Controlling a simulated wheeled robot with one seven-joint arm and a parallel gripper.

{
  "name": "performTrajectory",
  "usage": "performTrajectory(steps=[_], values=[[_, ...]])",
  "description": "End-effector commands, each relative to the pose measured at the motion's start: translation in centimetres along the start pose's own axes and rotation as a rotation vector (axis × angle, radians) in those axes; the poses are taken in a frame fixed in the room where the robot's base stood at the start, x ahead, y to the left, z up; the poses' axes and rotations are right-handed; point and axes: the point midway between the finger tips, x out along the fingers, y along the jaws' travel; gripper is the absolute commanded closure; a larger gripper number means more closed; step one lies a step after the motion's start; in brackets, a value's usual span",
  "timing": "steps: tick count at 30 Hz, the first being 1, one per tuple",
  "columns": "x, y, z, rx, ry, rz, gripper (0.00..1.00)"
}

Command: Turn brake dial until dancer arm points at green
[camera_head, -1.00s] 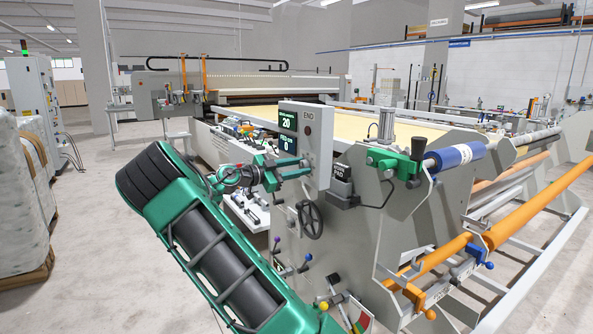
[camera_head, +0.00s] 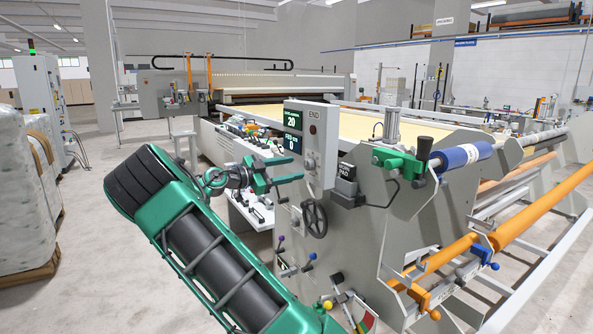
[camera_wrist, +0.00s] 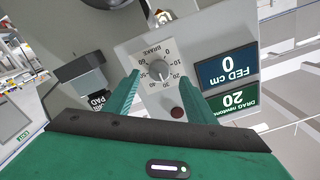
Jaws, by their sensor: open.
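In the head view my gripper (camera_head: 299,168) is at the left edge of the control panel (camera_head: 323,135). The displays read drag 20 and fed 0. A coloured scale with red (camera_head: 368,321) is at the bottom of the head view, partly cut off; I cannot tell where the dancer arm points.
A black handwheel (camera_head: 314,219) is below the panel, and a dark pad box (camera_head: 346,187) juts out beside it. Levers with coloured knobs (camera_head: 310,257) are lower down. A blue roll (camera_head: 462,157) lies at the right.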

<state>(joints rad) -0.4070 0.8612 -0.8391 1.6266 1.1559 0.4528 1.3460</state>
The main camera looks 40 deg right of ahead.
Motion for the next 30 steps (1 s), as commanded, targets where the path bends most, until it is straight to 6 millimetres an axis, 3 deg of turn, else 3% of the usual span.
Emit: performTrajectory(steps=[6,12,30], values=[[-3.9,-0.1,0.1,0.000,-0.002,-0.004,0.50],[-5.5,0.0,0.2,-0.002,-0.001,-0.001,0.50],[-5.7,0.0,0.1,-0.001,-0.002,0.000,0.50]])
